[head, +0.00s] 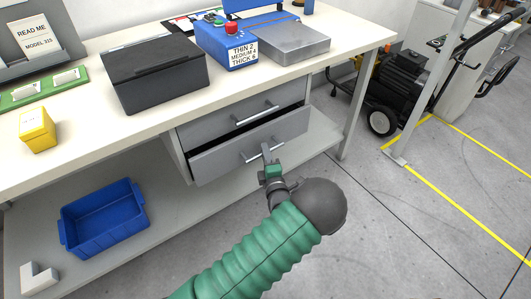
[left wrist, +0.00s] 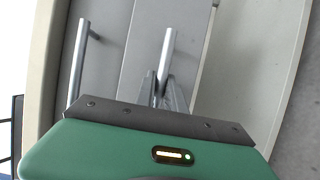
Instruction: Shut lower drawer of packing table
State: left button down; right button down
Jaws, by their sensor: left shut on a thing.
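The packing table (head: 350,58) has two grey drawers under its top. The lower drawer (head: 212,162) stands partly pulled out, with a dark gap behind its front; its front also shows in the left wrist view (left wrist: 144,40). The upper drawer (head: 205,128) sits further back and looks shut. My left gripper (head: 267,153) is at the lower drawer's bar handle (head: 283,145). In the left wrist view my left gripper (left wrist: 160,88) has its fingers closed around that handle (left wrist: 168,50). My right gripper is out of view.
The upper drawer's handle (head: 255,115) is close above the held handle. A blue bin (head: 105,225) sits on the lower shelf at left. A black box (head: 155,75) and a blue device (head: 235,50) stand on the tabletop.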

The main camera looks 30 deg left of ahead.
aim_at(257, 145)
pick_arm(q)
jog(key=shift+s+a+f, duration=0.15)
jog(key=shift+f, duration=0.05)
dwell(0.5)
jog(key=a, duration=0.1)
jog(key=w+a, duration=0.1)
jog(key=a, duration=0.1)
jog(key=shift+w+a+b, duration=0.15)
jog(key=shift+a+b, duration=0.05)
jog(key=shift+b, duration=0.2)
jog(key=shift+w+a, duration=0.1)
jog(key=shift+a, duration=0.15)
jog(key=shift+r, duration=0.15)
jog(key=c, duration=1.7)
grip_release()
jog(key=o, duration=0.3)
jog(key=shift+w+a, duration=0.15)
jog(key=shift+a, duration=0.05)
jog(key=shift+d, duration=0.1)
